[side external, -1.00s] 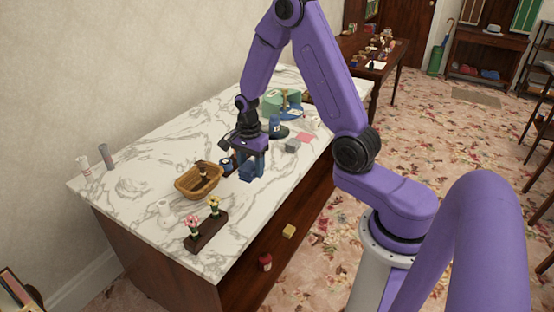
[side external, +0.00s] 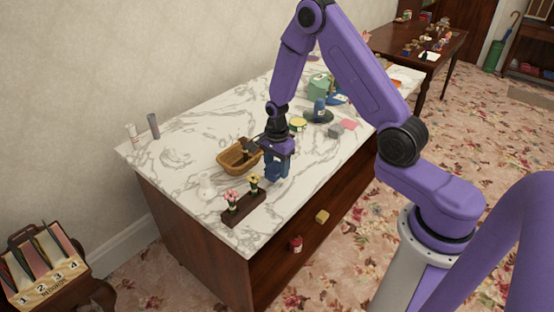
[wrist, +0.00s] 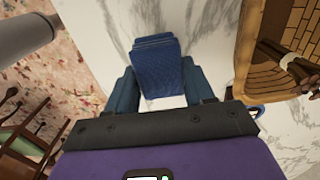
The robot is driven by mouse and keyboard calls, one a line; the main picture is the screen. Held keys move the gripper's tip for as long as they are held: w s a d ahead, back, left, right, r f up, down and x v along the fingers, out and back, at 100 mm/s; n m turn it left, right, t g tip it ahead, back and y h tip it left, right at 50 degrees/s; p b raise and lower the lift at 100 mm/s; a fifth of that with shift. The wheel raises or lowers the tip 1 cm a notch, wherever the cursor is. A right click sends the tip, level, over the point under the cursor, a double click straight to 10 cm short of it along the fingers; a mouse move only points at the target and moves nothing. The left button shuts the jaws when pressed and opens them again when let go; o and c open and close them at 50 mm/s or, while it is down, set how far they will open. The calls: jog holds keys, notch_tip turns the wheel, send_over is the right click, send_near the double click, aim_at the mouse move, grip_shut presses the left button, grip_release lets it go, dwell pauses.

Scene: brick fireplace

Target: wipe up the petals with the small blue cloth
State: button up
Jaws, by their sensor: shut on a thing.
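My gripper (side external: 277,176) is low over the marble counter (side external: 190,125), right of the wicker basket and close to the flower stand. In the wrist view its two dark blue fingers are shut on the small blue cloth (wrist: 158,70), which looks folded and thick between them. In the side view the cloth blends with the blue fingers. I cannot tell whether it touches the marble. I cannot make out any petals in either view; the gripper hides part of the counter.
A wicker basket (side external: 231,165) holding brown items is beside the gripper. A dark stand (side external: 243,207) with pink and yellow flowers is at the near edge. Tins, a grey block (side external: 335,131) and a pink square (side external: 348,124) lie further back. The counter's left part is mostly clear.

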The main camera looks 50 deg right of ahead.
aim_at(292, 168)
jog(key=shift+f, duration=1.55)
jog(key=shift+d+r, duration=0.3)
jog(key=shift+d, duration=0.2)
jog(key=shift+c, duration=0.3)
jog(key=shift+d+f, duration=0.2)
jog(key=shift+d, duration=3.3)
jog(key=shift+a, duration=3.95)
jog(key=shift+r, duration=4.05)
jog(key=shift+f, duration=0.1)
